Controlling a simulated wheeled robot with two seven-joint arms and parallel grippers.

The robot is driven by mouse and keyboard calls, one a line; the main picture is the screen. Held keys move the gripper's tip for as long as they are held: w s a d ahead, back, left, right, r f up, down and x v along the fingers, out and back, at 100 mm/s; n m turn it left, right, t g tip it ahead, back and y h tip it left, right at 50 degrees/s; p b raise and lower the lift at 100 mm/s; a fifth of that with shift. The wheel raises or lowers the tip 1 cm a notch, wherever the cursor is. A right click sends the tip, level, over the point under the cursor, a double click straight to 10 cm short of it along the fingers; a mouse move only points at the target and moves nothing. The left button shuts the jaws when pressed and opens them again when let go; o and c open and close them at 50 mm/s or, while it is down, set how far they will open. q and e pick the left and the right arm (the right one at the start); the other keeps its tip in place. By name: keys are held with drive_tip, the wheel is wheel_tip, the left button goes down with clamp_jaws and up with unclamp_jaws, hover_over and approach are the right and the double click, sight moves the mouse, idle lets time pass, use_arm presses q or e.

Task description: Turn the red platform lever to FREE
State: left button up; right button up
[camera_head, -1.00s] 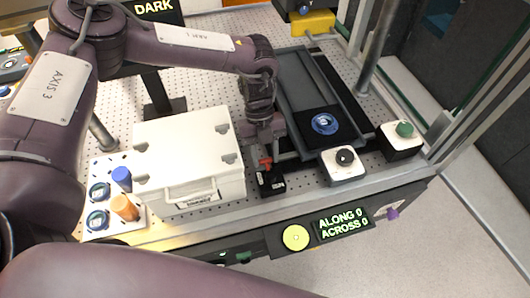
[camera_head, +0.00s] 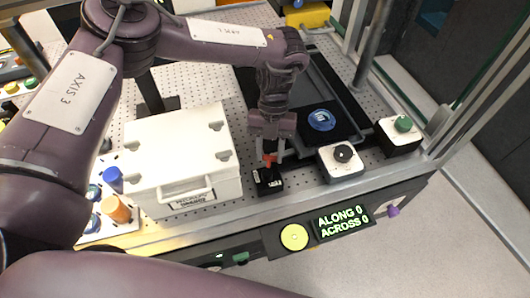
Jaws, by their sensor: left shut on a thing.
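The red platform lever (camera_head: 270,160) stands up from a small black block (camera_head: 268,182) near the front edge of the perforated bench. White lettering on the block is too small to read. My left gripper (camera_head: 269,157) comes down from above, its fingers on either side of the lever and shut on it. The fingers partly hide the lever. My right gripper is not in view.
A white lidded case (camera_head: 180,155) stands just left of the lever. A white box with a black knob (camera_head: 343,153) and one with a green knob (camera_head: 403,124) stand to the right. A blue disc (camera_head: 321,120) lies behind. The front display (camera_head: 343,221) reads ALONG 0, ACROSS 0.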

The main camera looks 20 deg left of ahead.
use_arm(q)
drive_tip(key=d+m+y, duration=0.1)
drive_tip(key=m, duration=0.2)
drive_tip(key=shift+d+b, duration=0.2)
drive_tip(key=shift+b, duration=0.1)
drive_tip(key=m, duration=0.1)
drive_tip(key=d+m+y, duration=0.1)
drive_tip(key=m, duration=0.1)
drive_tip(key=shift+s+d+m+y, duration=0.15)
drive_tip(key=shift+d+m+y, duration=0.15)
drive_tip(key=m, duration=0.1)
drive_tip(key=d+m+t, duration=0.1)
drive_tip(key=shift+s+m+y, duration=0.3)
drive_tip(key=shift+y, duration=0.1)
drive_tip(key=shift+s+d+m+t+y+p, duration=0.15)
drive_tip(key=shift+s+d+m+t+y, duration=0.1)
drive_tip(key=shift+m, duration=0.55)
drive_tip(key=shift+s+d+m+t+y+p, duration=0.15)
drive_tip(key=shift+s+d+m+t+y, duration=0.1)
drive_tip(key=shift+m, duration=0.55)
drive_tip(key=o, duration=1)
